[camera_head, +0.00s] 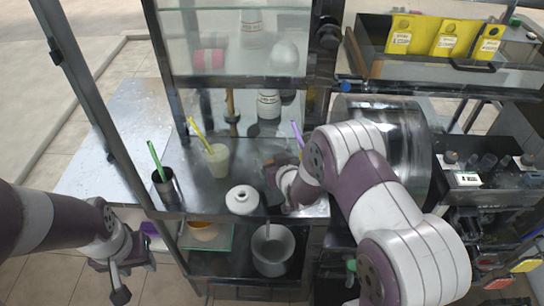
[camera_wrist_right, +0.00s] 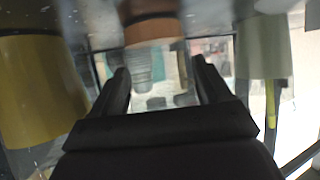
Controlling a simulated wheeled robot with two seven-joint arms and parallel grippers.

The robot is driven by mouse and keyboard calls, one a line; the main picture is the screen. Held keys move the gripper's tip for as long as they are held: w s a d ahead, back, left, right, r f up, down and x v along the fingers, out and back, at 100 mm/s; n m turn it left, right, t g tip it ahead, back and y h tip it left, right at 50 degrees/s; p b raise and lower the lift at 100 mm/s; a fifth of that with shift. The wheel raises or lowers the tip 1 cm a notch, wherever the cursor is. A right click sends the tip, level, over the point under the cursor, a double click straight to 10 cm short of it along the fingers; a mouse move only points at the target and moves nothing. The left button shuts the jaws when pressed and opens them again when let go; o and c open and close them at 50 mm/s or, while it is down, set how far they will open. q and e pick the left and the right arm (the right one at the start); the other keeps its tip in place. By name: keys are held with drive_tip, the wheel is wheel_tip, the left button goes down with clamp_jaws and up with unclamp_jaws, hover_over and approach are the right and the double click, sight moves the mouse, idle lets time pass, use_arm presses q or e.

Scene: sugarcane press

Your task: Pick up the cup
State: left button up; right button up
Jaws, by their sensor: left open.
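Several cups with straws stand on the metal counter (camera_head: 200,190) in the head view: a dark cup (camera_head: 166,187) with a green straw and a pale green cup (camera_head: 218,161) with a yellow straw. A purple straw (camera_head: 297,134) shows beside my right arm, its cup mostly hidden. My right gripper (camera_head: 276,172) is low over the counter, largely hidden by its wrist. In the right wrist view its two dark fingers (camera_wrist_right: 162,82) are apart, with an orange-brown object (camera_wrist_right: 152,29) beyond them; contact cannot be told. My left gripper (camera_head: 121,278) is open and empty, left of the counter.
A white round jar (camera_head: 242,200) stands near the counter's front edge. A grey pot (camera_head: 272,248) sits on the shelf below. A glass case (camera_head: 235,50) rises behind, and a metal drum (camera_head: 412,130) is at right. A yellow vessel (camera_wrist_right: 38,90) flanks the right fingers.

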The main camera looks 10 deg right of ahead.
sight(274, 153)
drive_tip(key=shift+w, duration=0.1)
drive_tip(key=shift+r+b, duration=0.55)
drive_tip(key=shift+r, duration=1.2)
drive_tip(key=s, duration=0.5)
drive_tip(key=s+d+b, duration=0.1)
drive_tip(key=s, duration=0.4)
drive_tip(key=s+b, duration=0.1)
drive_tip(key=s, duration=0.4)
drive_tip(key=shift+s+d, duration=0.15)
drive_tip(key=shift+d, duration=0.2)
drive_tip(key=shift+s+d, duration=0.15)
drive_tip(key=shift+s, duration=1.2)
